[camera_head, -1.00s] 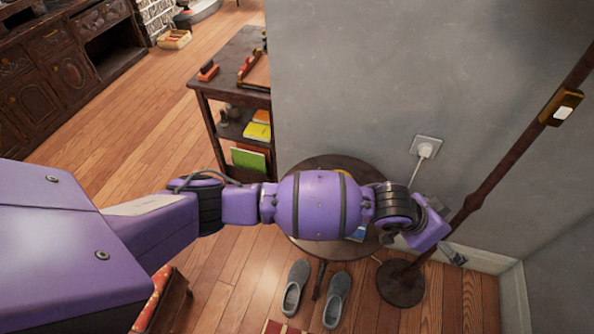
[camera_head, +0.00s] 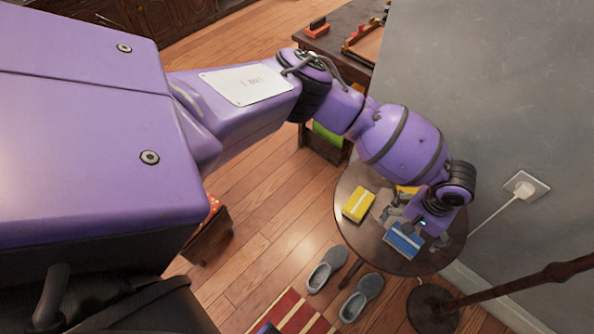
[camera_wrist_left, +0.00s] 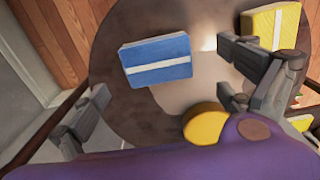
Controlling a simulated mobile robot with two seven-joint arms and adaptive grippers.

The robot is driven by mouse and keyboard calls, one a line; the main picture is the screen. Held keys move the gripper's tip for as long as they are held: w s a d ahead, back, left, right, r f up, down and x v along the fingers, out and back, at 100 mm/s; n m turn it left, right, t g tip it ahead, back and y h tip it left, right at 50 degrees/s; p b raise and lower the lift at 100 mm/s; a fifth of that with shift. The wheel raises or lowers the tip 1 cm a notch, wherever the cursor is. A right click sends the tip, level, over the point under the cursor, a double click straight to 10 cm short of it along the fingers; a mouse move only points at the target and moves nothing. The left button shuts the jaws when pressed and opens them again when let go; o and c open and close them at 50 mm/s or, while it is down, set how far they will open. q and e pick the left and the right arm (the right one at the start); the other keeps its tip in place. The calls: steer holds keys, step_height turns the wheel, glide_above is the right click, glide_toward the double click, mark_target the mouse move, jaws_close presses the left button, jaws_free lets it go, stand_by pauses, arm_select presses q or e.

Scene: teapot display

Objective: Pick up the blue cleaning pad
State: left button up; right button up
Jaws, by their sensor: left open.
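The blue cleaning pad (camera_head: 404,241), with a white stripe, lies on the small round table (camera_head: 350,188). In the left wrist view the pad (camera_wrist_left: 157,62) lies flat and shows between the two spread fingers. My left gripper (camera_head: 416,222) is open and empty, close to the pad at the table's right side. In the left wrist view its fingers (camera_wrist_left: 166,90) stand apart, one on each side, and no contact with the pad shows. My right gripper is not in view.
A yellow pad (camera_head: 358,204) lies left of the blue one, and another yellow thing (camera_head: 407,189) is partly hidden by my arm. A wall socket (camera_head: 525,187) with a cable and a lamp pole (camera_head: 520,286) are at the right. Grey slippers (camera_head: 361,298) lie on the floor.

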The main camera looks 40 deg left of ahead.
mark_target(406, 238)
arm_select(q)
steer(key=f, duration=0.4)
steer(key=shift+s+d+f, duration=0.15)
steer(key=shift+d+f, duration=0.05)
steer(key=shift+f, duration=0.2)
steer(key=shift+c, duration=1)
steer(key=c, duration=1.1)
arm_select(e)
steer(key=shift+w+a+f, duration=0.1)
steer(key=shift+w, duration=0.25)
arm_select(q)
steer(key=shift+r, duration=0.15)
steer(key=shift+r, duration=0.6)
steer(key=s+r+p, duration=0.1)
steer(key=s+r, duration=0.2)
steer(key=s, duration=0.1)
steer(key=s+r+p, duration=0.1)
steer(key=s+r, duration=0.3)
steer(key=s, duration=0.1)
steer(key=s+a+r+p, duration=0.1)
steer(key=s+r, duration=0.3)
steer(key=s, duration=0.1)
steer(key=shift+s+r, duration=0.1)
steer(key=shift+r, duration=0.1)
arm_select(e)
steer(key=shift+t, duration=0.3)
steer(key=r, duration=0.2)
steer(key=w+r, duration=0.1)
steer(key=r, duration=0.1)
